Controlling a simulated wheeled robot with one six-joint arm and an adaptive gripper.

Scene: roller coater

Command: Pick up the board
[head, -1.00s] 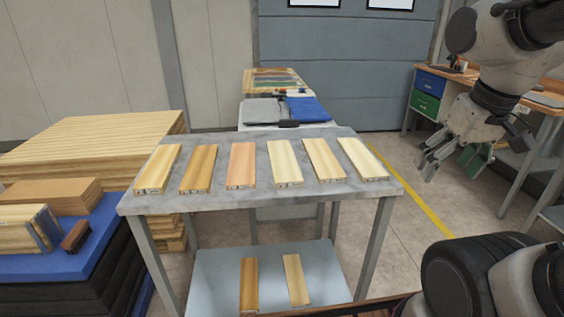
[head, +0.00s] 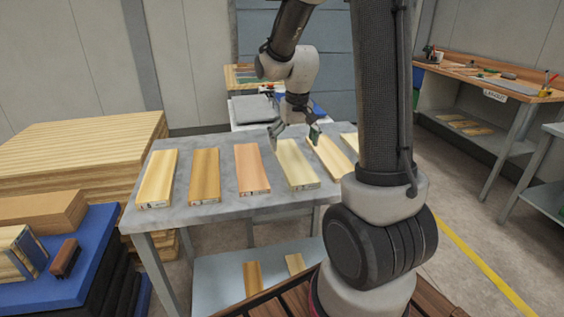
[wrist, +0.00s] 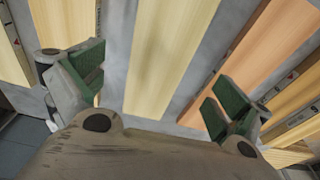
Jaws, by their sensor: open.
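Several boards lie side by side on the grey table (head: 222,207). A pale yellow board (head: 296,163) lies under my open gripper (head: 294,136). My gripper is empty and appears to be above the tabletop, with its fingers apart. In the wrist view the pale board (wrist: 165,50) runs between the two green-padded fingers (wrist: 150,95), not touching either. A pinkish-orange board (head: 252,168) lies to its left and another pale board (head: 328,156) to its right. My arm hides part of the rightmost board (head: 351,141). Which board the task means cannot be told.
Two boards (head: 252,277) lie on the lower shelf (head: 215,281). A stack of lumber (head: 75,150) and a blue-topped pile (head: 88,245) stand left of the table. A workbench (head: 490,78) stands at the right, beyond open floor.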

